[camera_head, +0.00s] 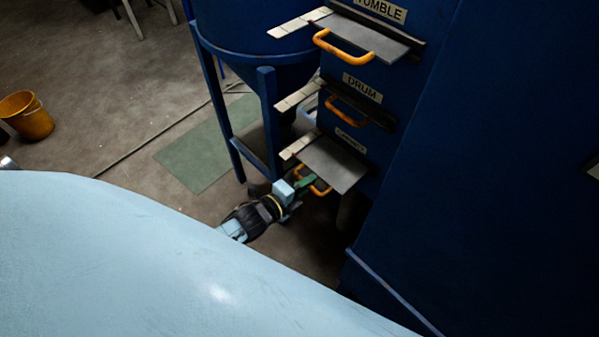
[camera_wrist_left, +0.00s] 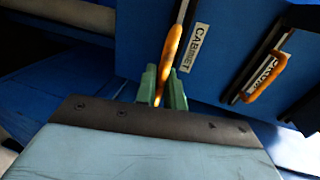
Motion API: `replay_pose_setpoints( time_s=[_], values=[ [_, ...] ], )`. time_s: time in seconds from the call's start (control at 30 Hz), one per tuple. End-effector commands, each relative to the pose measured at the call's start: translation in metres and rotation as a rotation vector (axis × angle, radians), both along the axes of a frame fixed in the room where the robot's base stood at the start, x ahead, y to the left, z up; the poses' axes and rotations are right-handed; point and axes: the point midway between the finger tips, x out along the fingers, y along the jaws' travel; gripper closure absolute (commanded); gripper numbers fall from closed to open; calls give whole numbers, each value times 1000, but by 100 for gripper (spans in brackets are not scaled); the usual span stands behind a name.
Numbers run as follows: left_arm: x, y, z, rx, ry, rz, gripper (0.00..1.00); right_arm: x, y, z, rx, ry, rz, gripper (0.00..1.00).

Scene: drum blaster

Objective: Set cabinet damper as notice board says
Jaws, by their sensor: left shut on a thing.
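The cabinet damper is the lowest of three, a grey slide plate (camera_head: 335,164) that sticks out of the blue cabinet wall. Its small label (camera_head: 351,141) is hard to read in the head view, but the wrist view shows the label CABINET (camera_wrist_left: 194,47). My left gripper (camera_head: 309,182) has its green fingers at this damper's orange handle (camera_head: 321,191). In the wrist view the fingers (camera_wrist_left: 162,90) are shut on the handle (camera_wrist_left: 171,52), one on each side. A pale marked strip (camera_head: 300,144) lies beside the plate. The notice board and my right gripper are not in view.
Above are the drum damper handle (camera_head: 346,112), close to the wall, and the tumble damper plate (camera_head: 370,36), sticking out. A blue drum on legs (camera_head: 268,110) stands left of them. A yellow bucket (camera_head: 27,115) and green mat (camera_head: 207,145) are on the floor.

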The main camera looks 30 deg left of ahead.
Motion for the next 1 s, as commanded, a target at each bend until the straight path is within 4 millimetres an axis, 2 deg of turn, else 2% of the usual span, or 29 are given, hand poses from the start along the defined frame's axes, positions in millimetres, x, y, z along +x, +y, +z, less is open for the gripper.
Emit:
replay_pose_setpoints(
  time_s=[0.3, 0.33, 0.4, 0.43, 0.77, 0.87, 1.0],
  values=[
    [-4, 2, -2, 2, 1, -1, 100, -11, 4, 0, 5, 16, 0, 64],
    [-4, 2, -2, 2, 1, 0, 86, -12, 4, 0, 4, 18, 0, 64],
    [-4, 2, -2, 2, 1, 0, 76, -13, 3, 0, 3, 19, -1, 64],
    [-4, 2, -1, 2, 1, 0, 76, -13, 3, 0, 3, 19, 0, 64],
    [-7, 2, 0, 1, 1, -1, 76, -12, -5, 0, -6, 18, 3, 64],
    [-18, 6, 2, 2, 3, -1, 76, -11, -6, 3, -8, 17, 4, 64],
    [-44, 15, 7, 2, 4, 0, 76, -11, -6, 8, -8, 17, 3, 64]
  ],
)
